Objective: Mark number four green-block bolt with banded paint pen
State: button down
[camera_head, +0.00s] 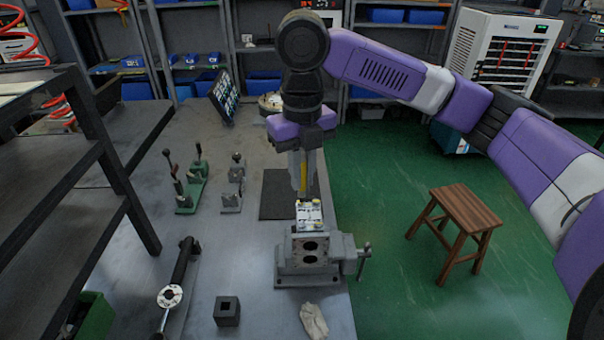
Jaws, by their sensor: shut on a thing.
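My gripper (302,185) points straight down over the vise and is shut on a slim pen with a yellow part (303,172), seen between the fingers. Bands on the pen are too small to make out, and its tip cannot be told apart from the block top. Just below is a valve block (309,250) with two dark round holes in its front face. Its pale top (309,213) carries small yellow spots near the corners. Bolt numbers cannot be read, and no green shows clearly on this block. Whether the pen touches the top cannot be told.
The block sits in a grey vise (343,255) at the bench's right edge. A pale cloth (313,321) lies in front. A wooden stool (455,220) stands right.

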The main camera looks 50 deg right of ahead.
aim_at(302, 196)
jog(key=shift+f+b, duration=1.6)
jog(key=shift+f, duration=1.15)
jog(key=shift+f, duration=0.2)
jog(key=shift+r, duration=0.1)
notch_tip(302, 196, up, 5)
jog(key=p, duration=0.3)
jog(key=shift+p, duration=0.4)
